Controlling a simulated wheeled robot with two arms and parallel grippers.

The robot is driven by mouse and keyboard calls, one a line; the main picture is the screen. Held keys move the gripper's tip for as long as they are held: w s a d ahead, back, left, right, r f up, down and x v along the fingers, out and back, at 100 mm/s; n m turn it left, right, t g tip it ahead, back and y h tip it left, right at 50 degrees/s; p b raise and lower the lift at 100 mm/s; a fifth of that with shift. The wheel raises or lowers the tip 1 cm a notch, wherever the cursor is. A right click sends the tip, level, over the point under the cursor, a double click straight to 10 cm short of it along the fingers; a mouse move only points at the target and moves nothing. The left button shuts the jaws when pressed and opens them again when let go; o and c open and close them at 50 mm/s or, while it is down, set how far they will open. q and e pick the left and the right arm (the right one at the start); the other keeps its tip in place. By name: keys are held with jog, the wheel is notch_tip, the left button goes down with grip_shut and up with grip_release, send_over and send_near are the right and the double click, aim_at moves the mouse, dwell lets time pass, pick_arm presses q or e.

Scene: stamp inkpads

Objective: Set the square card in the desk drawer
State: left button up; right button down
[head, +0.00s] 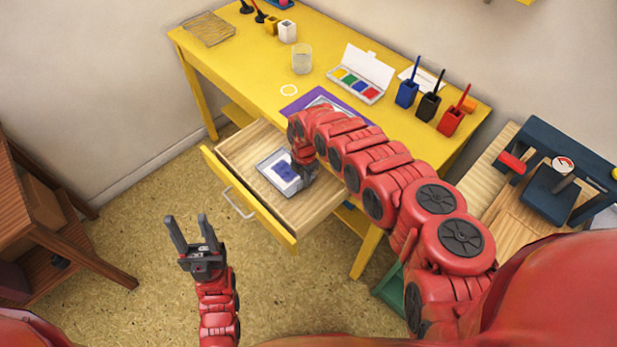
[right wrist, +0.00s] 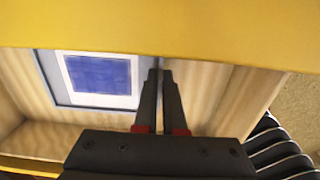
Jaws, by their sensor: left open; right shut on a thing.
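The desk drawer (head: 232,147) is pulled out from the yellow desk. In it is the square card (head: 283,172), white with a blue-purple square and a grey border; it also shows in the right wrist view (right wrist: 122,98). The card appears flat at or just above the drawer floor; I cannot tell whether it touches. My right gripper (head: 298,180) is inside the drawer, shut at the card's right edge, fingers close together in the right wrist view (right wrist: 161,75). The exact grip is partly hidden. My left gripper (head: 188,217) is open and empty over the floor, left of the drawer.
The yellow desk (head: 240,60) holds a paint set (head: 358,84), a clear glass (head: 302,60), several coloured holders and a purple mat (head: 292,107) partly behind my right arm. A brown wooden cabinet (head: 60,215) stands at left. The floor before the drawer is clear.

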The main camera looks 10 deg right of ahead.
jog(key=shift+w+d, duration=0.4)
jog(key=shift+d, duration=0.05)
jog(key=shift+d+f, duration=0.15)
jog(key=shift+f, duration=0.4)
jog(key=shift+f+b, duration=0.2)
jog(key=shift+b, duration=0.1)
jog(key=c, duration=1)
grip_release()
jog(key=shift+r, duration=0.1)
